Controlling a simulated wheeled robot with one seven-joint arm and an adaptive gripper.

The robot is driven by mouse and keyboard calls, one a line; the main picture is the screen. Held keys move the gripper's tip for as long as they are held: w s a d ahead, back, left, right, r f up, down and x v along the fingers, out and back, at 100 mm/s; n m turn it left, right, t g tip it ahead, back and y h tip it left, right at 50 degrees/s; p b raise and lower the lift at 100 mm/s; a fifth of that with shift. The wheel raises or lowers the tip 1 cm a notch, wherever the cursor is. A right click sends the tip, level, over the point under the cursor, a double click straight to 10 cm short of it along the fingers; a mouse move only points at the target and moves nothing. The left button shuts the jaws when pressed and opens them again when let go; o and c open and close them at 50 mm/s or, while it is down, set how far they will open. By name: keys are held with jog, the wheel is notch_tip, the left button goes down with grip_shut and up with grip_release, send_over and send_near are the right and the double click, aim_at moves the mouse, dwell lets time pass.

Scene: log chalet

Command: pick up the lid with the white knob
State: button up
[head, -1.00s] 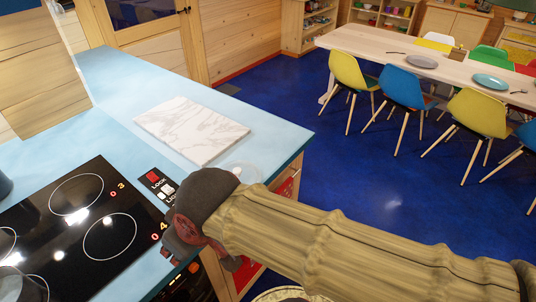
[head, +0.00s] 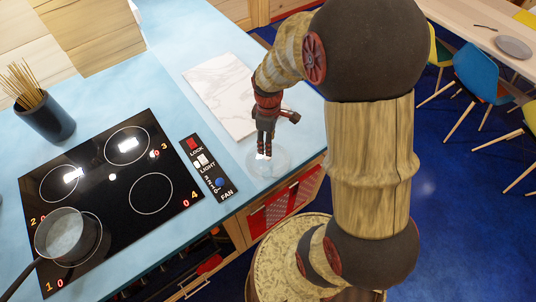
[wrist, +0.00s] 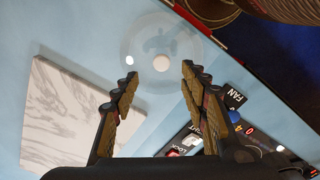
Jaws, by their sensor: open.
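The lid (head: 281,163) is a clear glass disc lying on the light blue counter near its right edge. Its white knob (wrist: 161,63) shows between and just beyond my fingertips in the wrist view, where the glass looks like a faint round outline. My gripper (head: 264,153) points down over the lid, its tips close to the knob. In the wrist view my gripper (wrist: 159,75) is open with nothing between its fingers. In the head view the fingers partly hide the knob, and the exact gap above it is hard to tell.
A white marble board (head: 222,95) lies beside the lid. A control panel (head: 207,166) and a black cooktop (head: 112,195) with a pot (head: 66,235) are to the left. A dark cup of sticks (head: 45,120) stands behind. The counter edge is close on the lid's right.

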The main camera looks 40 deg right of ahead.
aim_at(268, 158)
jog(key=f, duration=0.4)
jog(key=f+b, duration=0.1)
jog(key=f, duration=0.2)
jog(key=shift+a+f, duration=0.2)
jog(key=shift+f, duration=0.15)
jog(key=c, duration=0.3)
jog(key=c, duration=0.8)
grip_shut()
